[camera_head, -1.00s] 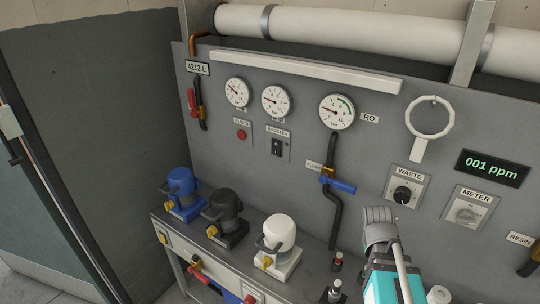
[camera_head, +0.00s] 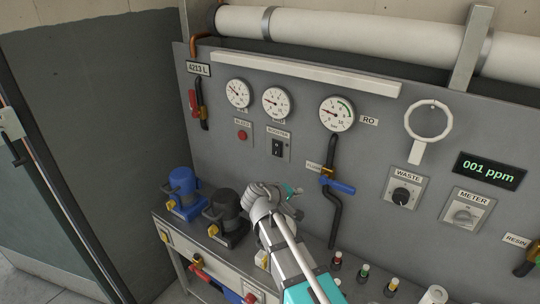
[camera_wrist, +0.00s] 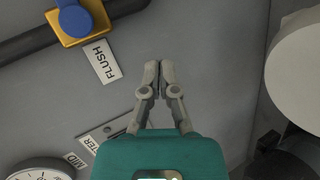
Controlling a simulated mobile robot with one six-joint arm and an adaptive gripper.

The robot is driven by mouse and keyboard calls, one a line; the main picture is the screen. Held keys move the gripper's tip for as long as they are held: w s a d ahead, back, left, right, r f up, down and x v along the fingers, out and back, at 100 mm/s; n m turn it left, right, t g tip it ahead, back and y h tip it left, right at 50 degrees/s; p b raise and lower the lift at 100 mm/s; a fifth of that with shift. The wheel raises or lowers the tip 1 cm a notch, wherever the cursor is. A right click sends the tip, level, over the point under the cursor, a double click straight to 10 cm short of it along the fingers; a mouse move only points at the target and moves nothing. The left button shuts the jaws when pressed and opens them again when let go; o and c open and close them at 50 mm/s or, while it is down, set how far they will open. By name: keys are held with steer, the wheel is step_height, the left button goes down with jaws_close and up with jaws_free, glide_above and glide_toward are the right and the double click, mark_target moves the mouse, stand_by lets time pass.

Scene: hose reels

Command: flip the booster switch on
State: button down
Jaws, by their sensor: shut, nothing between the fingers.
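The booster switch (camera_head: 277,149) is a small black rocker on a light plate under the "BOOSTER" label, below the middle gauge. Which way it is flipped is too small to tell. In the wrist view only part of its plate (camera_wrist: 104,134) shows at lower left, with the label ending "TER"; my gripper's teal body hides the rest. My gripper (camera_wrist: 158,72) is shut and empty, fingertips together over bare grey panel beside the "FLUSH" label. In the head view my gripper (camera_head: 299,191) is below and slightly right of the switch, apart from it.
The blue flush valve (camera_head: 338,184) on a black pipe is right of my gripper. A blue pump (camera_head: 180,190) and a black pump (camera_head: 224,213) stand on the bench at left. A red button (camera_head: 242,135) is left of the switch. Gauges (camera_head: 276,102) sit above.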

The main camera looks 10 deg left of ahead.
mark_target(275, 154)
steer(key=s+a+r+n+t+y, duration=0.1)
steer(key=a+r+n+t, duration=0.1)
steer(key=a, duration=0.5)
steer(key=s+a+r+n+t, duration=0.1)
steer(key=a+r+n+t, duration=0.1)
steer(key=a, duration=0.6)
step_height(275, 154, up, 3)
steer(key=shift+a+f+t+y+p, duration=0.15)
steer(key=shift+a+t+y+p, duration=0.15)
steer(key=shift+t+y, duration=0.15)
steer(key=shift+w, duration=0.1)
steer(key=b+x, duration=0.1)
steer(key=x, duration=1.1)
steer(key=shift+w+d+b, duration=0.15)
steer(key=shift+w+b, duration=0.1)
steer(key=shift+b, duration=0.05)
steer(key=shift+w+d, duration=0.25)
steer(key=shift+w, duration=0.35)
steer(key=shift+d+f, duration=0.1)
steer(key=shift+d, duration=0.05)
steer(key=shift+s, duration=0.1)
